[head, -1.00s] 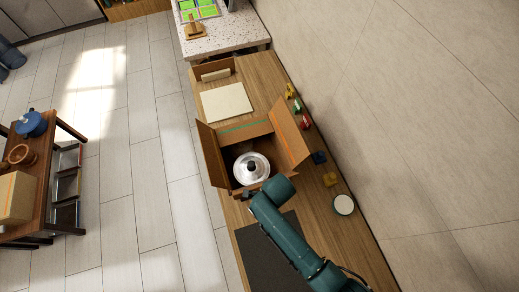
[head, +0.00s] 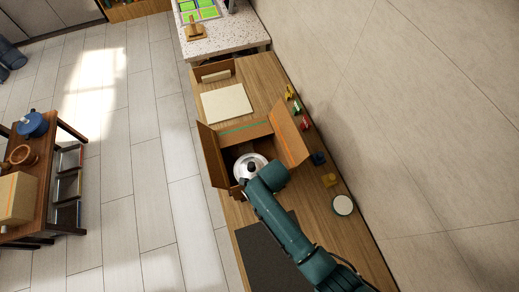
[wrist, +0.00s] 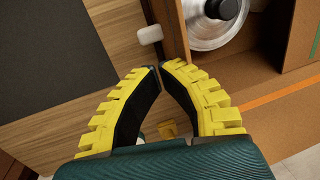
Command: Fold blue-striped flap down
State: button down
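An open cardboard box (head: 215,160) stands on the wooden counter, with a silver lidded pot (head: 246,162) inside. Its far flap has a green stripe (head: 245,126). Its right flap (head: 290,138) has an orange stripe and stands up; its left flap also stands out. I see no blue stripe; the near side is largely behind my arm. In the wrist view my gripper (wrist: 160,67) has yellow, ridged fingers with their tips together and nothing seen between them. It is beside the box's edge, near the pot lid (wrist: 212,24) and orange-striped cardboard (wrist: 270,92).
A pale board (head: 226,103) lies beyond the box, and a dark mat (head: 262,255) lies nearer. Several small coloured items, including a yellow one (head: 329,180), and a white round dish (head: 343,205) line the wall side. A small pale block (wrist: 150,34) is near my fingertips.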

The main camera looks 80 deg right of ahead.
jog(key=shift+w+d+r, duration=0.25)
jog(key=shift+w+d, duration=0.05)
jog(key=shift+d, duration=0.15)
jog(key=shift+w+d+r, duration=0.2)
jog(key=shift+w+d, duration=0.1)
jog(key=shift+d, duration=0.15)
jog(key=shift+w+d+b, duration=0.35)
jog(key=shift+w+d, duration=0.05)
jog(key=shift+d, duration=0.25)
jog(key=shift+w+d+b, duration=0.3)
jog(key=shift+w+d, duration=0.1)
jog(key=shift+d, duration=0.25)
